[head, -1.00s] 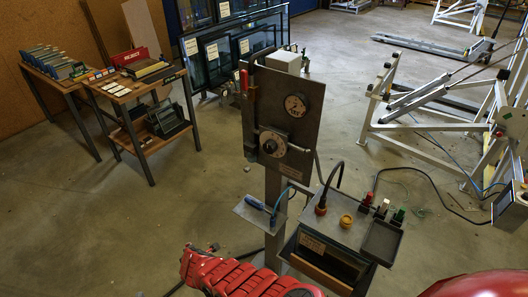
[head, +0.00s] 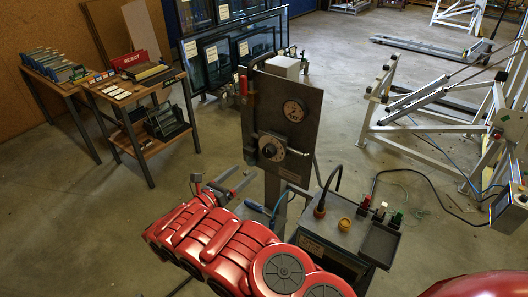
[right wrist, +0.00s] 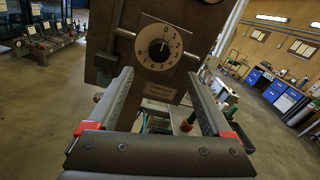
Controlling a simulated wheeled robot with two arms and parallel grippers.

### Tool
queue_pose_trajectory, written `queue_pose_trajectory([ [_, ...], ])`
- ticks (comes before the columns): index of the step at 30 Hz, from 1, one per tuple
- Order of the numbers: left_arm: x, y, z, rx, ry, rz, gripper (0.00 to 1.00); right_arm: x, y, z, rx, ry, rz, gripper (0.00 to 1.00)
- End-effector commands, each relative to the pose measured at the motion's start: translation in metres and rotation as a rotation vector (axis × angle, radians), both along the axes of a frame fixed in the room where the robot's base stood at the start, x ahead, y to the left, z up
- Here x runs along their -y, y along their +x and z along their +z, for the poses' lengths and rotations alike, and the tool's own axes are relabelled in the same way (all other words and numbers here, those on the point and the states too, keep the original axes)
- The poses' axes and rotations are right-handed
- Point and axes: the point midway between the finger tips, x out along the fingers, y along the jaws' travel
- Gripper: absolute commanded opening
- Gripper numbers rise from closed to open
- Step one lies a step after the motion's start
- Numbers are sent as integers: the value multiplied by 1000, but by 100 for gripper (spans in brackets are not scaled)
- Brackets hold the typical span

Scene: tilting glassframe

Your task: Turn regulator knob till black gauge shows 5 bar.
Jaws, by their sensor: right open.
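The regulator knob (head: 268,150) is a black knob on a pale numbered dial, low on an upright dark panel (head: 310,130). In the right wrist view the knob (right wrist: 158,50) and its dial face me, just beyond the fingertips. A round gauge (head: 293,110) sits above it on the panel; its reading is too small to tell. My right gripper (head: 228,185) is below and left of the knob in the head view. In the right wrist view the right gripper (right wrist: 160,82) is open, fingers spread below the knob, nothing between them. My left gripper is not in view.
A red-handled lever (head: 243,84) is at the panel's left edge. A wooden table (head: 135,95) is at left, a white frame (head: 440,110) at right.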

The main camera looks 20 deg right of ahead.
Motion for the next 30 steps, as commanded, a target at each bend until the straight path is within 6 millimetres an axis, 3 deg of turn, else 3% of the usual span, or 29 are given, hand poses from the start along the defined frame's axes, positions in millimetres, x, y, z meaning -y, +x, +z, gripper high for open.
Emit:
queue_pose_trajectory([
  [6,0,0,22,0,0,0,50,45,29,2,-2,4,-2,84],
  [12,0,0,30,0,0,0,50,76,51,0,1,6,0,84],
  [21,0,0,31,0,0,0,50,93,65,-1,0,6,3,84],
  [30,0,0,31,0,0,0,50,95,65,-1,-1,5,3,84],
])
